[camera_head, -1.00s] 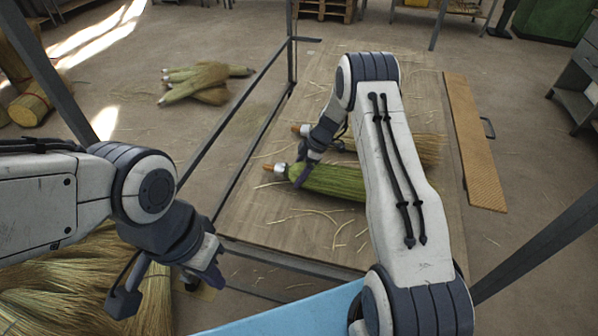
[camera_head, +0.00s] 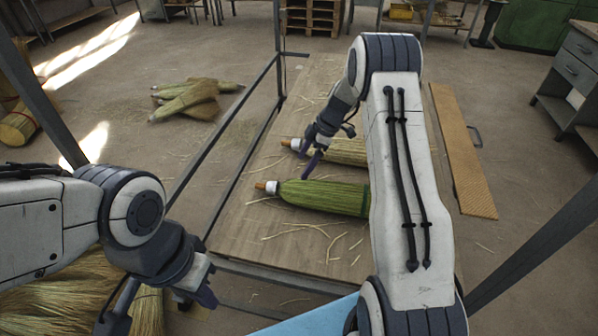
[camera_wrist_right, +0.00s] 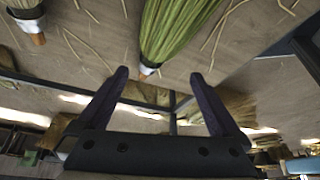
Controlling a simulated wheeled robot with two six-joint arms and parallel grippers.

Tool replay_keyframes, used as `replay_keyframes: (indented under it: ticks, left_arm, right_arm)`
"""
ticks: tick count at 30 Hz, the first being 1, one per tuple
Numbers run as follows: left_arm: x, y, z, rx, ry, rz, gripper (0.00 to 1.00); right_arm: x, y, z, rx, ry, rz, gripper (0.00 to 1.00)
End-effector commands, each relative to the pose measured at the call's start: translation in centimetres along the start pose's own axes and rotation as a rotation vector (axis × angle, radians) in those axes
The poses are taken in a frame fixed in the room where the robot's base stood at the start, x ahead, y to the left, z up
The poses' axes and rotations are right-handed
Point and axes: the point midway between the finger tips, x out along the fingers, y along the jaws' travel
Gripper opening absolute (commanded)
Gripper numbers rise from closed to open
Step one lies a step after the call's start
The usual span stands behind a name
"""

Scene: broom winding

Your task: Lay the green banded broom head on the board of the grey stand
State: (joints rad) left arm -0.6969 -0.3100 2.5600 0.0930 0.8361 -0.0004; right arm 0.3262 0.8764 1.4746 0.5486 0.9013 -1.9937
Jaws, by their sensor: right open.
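The green banded broom head (camera_head: 322,197) lies flat on the wooden board (camera_head: 235,228) of the grey stand (camera_head: 235,172). Its white collar and orange tip point left, and a dark green band shows at its right end, partly behind my right arm. My right gripper (camera_head: 314,150) is open and empty, just above and behind the collar. In the right wrist view the green broom head (camera_wrist_right: 172,28) shows beyond the open fingers (camera_wrist_right: 160,76). My left gripper (camera_head: 155,308) hangs open and empty at the lower left, over straw.
A paler broom head (camera_head: 345,151) lies on the board behind the green one. Several broom heads (camera_head: 192,98) lie on the floor at the left. A yellow-brown plank (camera_head: 462,150) is right of the board. Grey stand posts rise at both sides. Loose straws litter the board.

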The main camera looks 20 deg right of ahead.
Motion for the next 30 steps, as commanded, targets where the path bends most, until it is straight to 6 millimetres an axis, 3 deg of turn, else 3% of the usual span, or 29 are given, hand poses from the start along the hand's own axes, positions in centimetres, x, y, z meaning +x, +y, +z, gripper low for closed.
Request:
replay_keyframes:
  ticks: [4, 8, 11, 12, 16, 18, 21, 24, 27, 30]
  left_arm:
    - [0.0, 0.0, 0.0, 0.0, 0.0, 0.0, 0.0]
    - [0.0, 0.0, 0.0, 0.0, 0.0, 0.0, 0.0]
    - [0.0, 0.0, 0.0, 0.0, 0.0, 0.0, 0.0]
    - [0.0, 0.0, 0.0, 0.0, 0.0, 0.0, 0.0]
    - [0.0, 0.0, 0.0, 0.0, 0.0, 0.0, 0.0]
    - [0.0, 0.0, 0.0, 0.0, 0.0, 0.0, 0.0]
    - [0.0, 0.0, 0.0, 0.0, 0.0, 0.0, 0.0]
    - [0.0, 0.0, 0.0, 0.0, 0.0, 0.0, 0.0]
    - [0.0, 0.0, 0.0, 0.0, 0.0, 0.0, 0.0]
    - [0.0, 0.0, 0.0, 0.0, 0.0, 0.0, 0.0]
  right_arm:
    - [-1.1, -0.7, -1.4, 0.01, -0.009, -0.009, 1.0]
    - [-2.2, -4.2, -7.2, 0.074, -0.052, -0.043, 1.0]
    - [-3.4, -9.9, -13.0, 0.16, -0.114, -0.07, 1.0]
    - [-4.0, -12.6, -14.9, 0.2, -0.142, -0.075, 1.0]
    - [-5.7, -21.8, -19.0, 0.331, -0.227, -0.06, 1.0]
    - [-6.6, -26.7, -19.7, 0.399, -0.265, -0.038, 1.0]
    - [-7.6, -32.7, -19.2, 0.488, -0.302, 0.003, 1.0]
    - [-8.3, -36.9, -17.9, 0.559, -0.32, 0.045, 1.0]
    - [-8.6, -39.4, -16.5, 0.612, -0.326, 0.075, 1.0]
    - [-8.7, -40.6, -15.7, 0.644, -0.328, 0.091, 1.0]
